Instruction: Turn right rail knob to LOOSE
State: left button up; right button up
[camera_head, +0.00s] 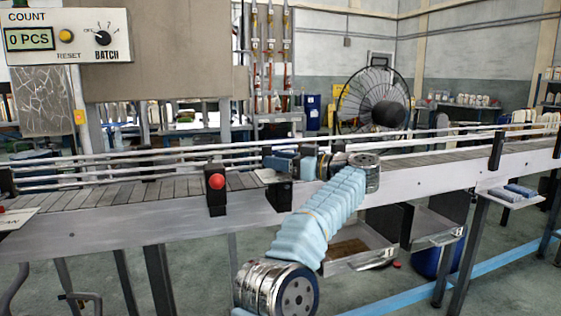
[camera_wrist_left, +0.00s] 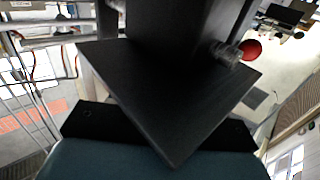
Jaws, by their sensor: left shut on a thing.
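My left gripper (camera_head: 278,161) is at the conveyor rail, at the end of my light-blue sleeved arm. It is shut on a black block (camera_wrist_left: 180,90), which fills the middle of the left wrist view between the dark fingers. In the head view a black bracket (camera_head: 278,195) hangs on the conveyor's front just below the gripper; any knob on it is hidden. A red round knob (camera_head: 216,181) sits on another black bracket to the left. A red knob on a clear stem also shows in the left wrist view (camera_wrist_left: 251,50). My right gripper is not in view.
The conveyor (camera_head: 130,214) with its metal guide rails runs across the view. Another black bracket (camera_head: 497,150) stands far right. An open metal drawer (camera_head: 362,262) is below the belt. A count panel (camera_head: 70,36) hangs upper left, and a fan (camera_head: 380,100) stands behind.

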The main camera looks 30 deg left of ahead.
pick_arm(q)
jog(key=shift+n+g, duration=0.4)
jog(key=shift+g, duration=0.2)
jog(key=o, duration=0.9)
jog(key=shift+a, duration=0.1)
